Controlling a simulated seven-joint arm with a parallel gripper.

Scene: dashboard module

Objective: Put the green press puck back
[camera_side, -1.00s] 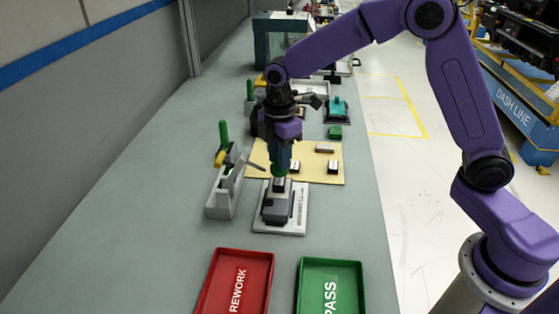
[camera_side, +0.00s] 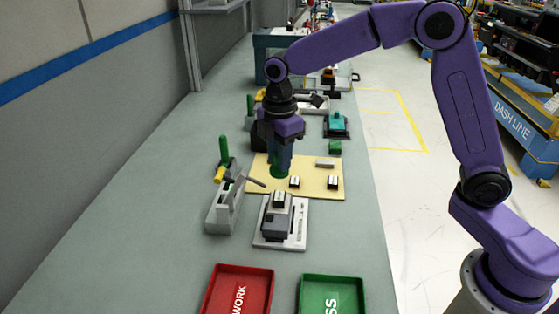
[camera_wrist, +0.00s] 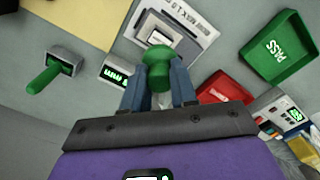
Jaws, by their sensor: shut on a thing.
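My gripper (camera_side: 280,162) is shut on the green press puck (camera_side: 279,172), and points down with it. The puck is above the front part of the tan mat, behind the grey fixture on its white base plate (camera_side: 293,237). In the wrist view my gripper (camera_wrist: 159,82) has its two fingers on either side of the puck (camera_wrist: 157,56), which shows a round green head and a narrower neck. A small block sits in the top of the fixture. The puck's underside is hidden in the wrist view.
The tan mat (camera_side: 325,190) holds several small blocks. A grey stand (camera_side: 224,205) with a green-handled tool is left of the fixture. A red REWORK tray (camera_side: 238,272) and a green PASS tray (camera_side: 347,281) lie in front. A teal device (camera_side: 336,124) stands farther back.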

